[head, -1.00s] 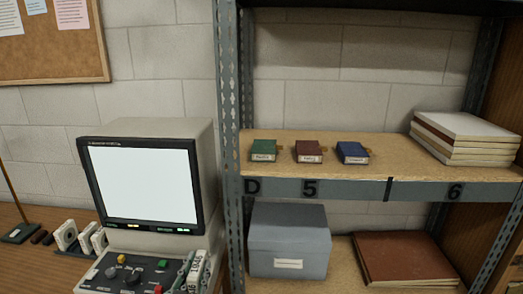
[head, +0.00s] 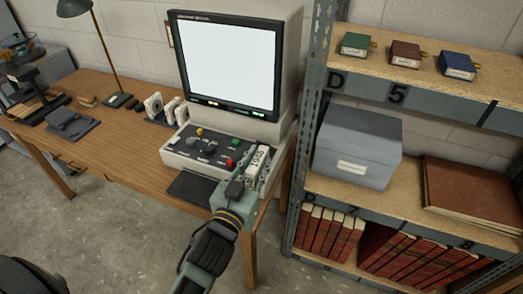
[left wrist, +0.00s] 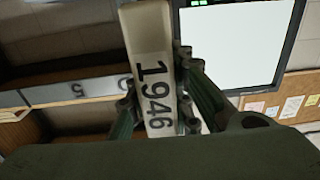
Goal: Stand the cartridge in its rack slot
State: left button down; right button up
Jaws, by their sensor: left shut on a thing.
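My left gripper (head: 250,182) is shut on a white cartridge (head: 259,156), held up in front of the right side of the monitor's control panel. On the desk left of the monitor, a dark rack (head: 160,121) holds white cartridges (head: 153,104) standing side by side. Its slots are too small to make out clearly. My right gripper is not in view.
The monitor (head: 228,62) and its control panel (head: 208,148) stand between the held cartridge and the rack. A desk lamp (head: 100,45) stands left of the rack. A metal shelf unit (head: 310,130) rises close on the right. The desk front (head: 120,140) is fairly clear.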

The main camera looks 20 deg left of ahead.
pick_arm(q)
jog(key=w+f+p, duration=0.1)
jog(key=w+f, duration=0.1)
jog(key=w, duration=1)
jog(key=shift+d, duration=0.3)
